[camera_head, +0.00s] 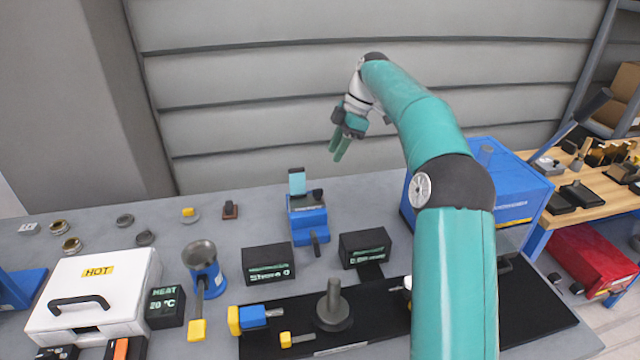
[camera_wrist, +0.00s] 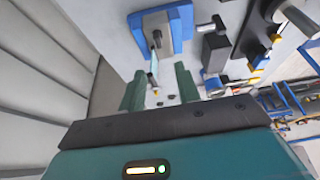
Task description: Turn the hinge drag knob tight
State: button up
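A small blue fixture (camera_head: 309,222) stands on the grey bench near the middle, with an upright teal plate (camera_head: 297,182) on it. A dark knob-like part (camera_head: 318,196) sits at its top right; I cannot tell for sure that this is the hinge drag knob. My gripper (camera_head: 340,152) hangs in the air above and right of the fixture, fingers pointing down, touching nothing. In the wrist view my gripper (camera_wrist: 159,80) has its two green fingers apart with nothing held. A blue base with a grey part (camera_wrist: 162,27) shows beyond the fingertips.
Two black display boxes (camera_head: 270,264) (camera_head: 364,248) stand in front of the fixture. A blue cup stand (camera_head: 206,272) and a white HOT box (camera_head: 92,290) are to the left. A large blue box (camera_head: 512,195) is at the right. A corrugated wall (camera_head: 250,90) rises behind the bench.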

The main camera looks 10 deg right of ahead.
aim_at(318, 189)
jog(key=x, duration=1.1)
jog(key=shift+w, duration=0.1)
jog(key=shift+w+a+f, duration=0.1)
jog(key=shift+a+f, duration=0.1)
jog(key=shift+f, duration=0.35)
jog(key=shift+c, duration=0.2)
grip_shut()
